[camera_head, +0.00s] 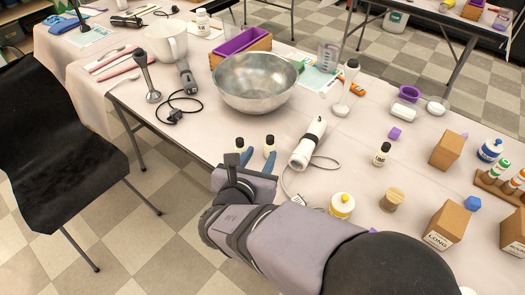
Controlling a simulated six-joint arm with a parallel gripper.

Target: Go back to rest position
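My gripper (256,158) is over the near edge of the table (213,138), reached in from the lower right. Its two blue fingertips point away toward the metal bowl and stand apart, with a gap between them. I see nothing held in the gap.
A metal bowl (254,88) stands beyond my gripper. A white hand-held device (307,143) with a cord lies close on the right. A stick blender (147,77) is at left. A black chair (55,135) stands at left.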

